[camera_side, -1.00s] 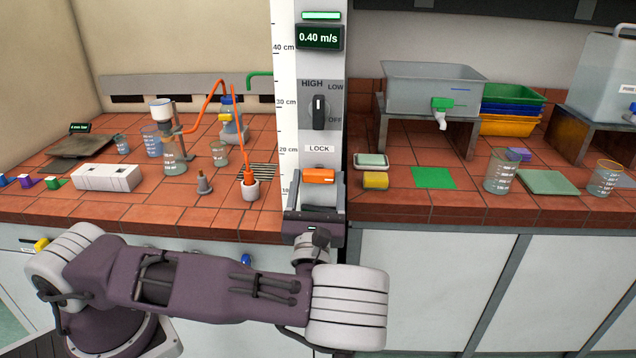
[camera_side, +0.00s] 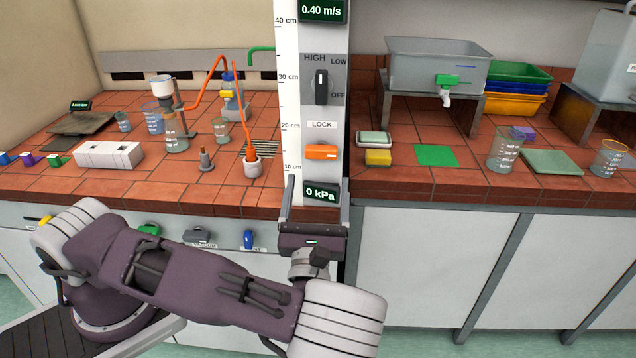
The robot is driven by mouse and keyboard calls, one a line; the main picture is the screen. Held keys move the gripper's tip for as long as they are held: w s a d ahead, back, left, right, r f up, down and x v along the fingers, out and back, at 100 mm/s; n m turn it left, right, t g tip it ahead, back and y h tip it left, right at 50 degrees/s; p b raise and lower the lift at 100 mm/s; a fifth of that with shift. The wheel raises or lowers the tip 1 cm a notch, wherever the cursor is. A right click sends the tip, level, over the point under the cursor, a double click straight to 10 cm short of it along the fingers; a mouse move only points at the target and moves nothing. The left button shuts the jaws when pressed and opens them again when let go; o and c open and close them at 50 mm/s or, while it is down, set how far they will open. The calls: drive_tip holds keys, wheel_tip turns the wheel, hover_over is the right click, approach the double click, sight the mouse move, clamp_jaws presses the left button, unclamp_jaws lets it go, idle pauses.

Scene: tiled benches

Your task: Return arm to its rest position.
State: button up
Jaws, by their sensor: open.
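My gripper (camera_side: 318,190) is in front of the narrow grey control post between the two benches. Its two dark fingers are spread apart, pointing up, on either side of the green "0 kPa" display (camera_side: 319,193). Nothing shows held between them. The purple gripper body is below, in front of the cabinet level. My purple and white arm reaches across the lower left of the picture. The orange lock lever (camera_side: 321,152) is on the post above the fingers. Whether the fingers touch the post cannot be told.
The left bench holds a white block (camera_side: 108,155), a flask (camera_side: 174,137) with an orange tube, and a grey cone-shaped piece (camera_side: 206,160). The right bench holds a grey tank (camera_side: 437,65), beakers (camera_side: 505,150) and a green square (camera_side: 436,155). Coloured valves (camera_side: 249,239) line the left cabinet front.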

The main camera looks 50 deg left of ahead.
drive_tip(key=s+a+r+n+g+h, duration=0.2)
drive_tip(key=s+a+n+g, duration=0.2)
drive_tip(key=s+n+g, duration=0.45)
drive_tip(key=s+a+r+n+g+h, duration=0.1)
drive_tip(key=s+a+n+g+h, duration=0.25)
drive_tip(key=s+n+g, duration=0.45)
drive_tip(key=s+d+r+n+t+h, duration=0.5)
drive_tip(key=d+r+n+t+h, duration=0.1)
drive_tip(key=d+r+n+h, duration=0.3)
drive_tip(key=shift+s+d+r+n+h, duration=0.4)
drive_tip(key=shift+n+h, duration=0.25)
drive_tip(key=shift+n, duration=0.2)
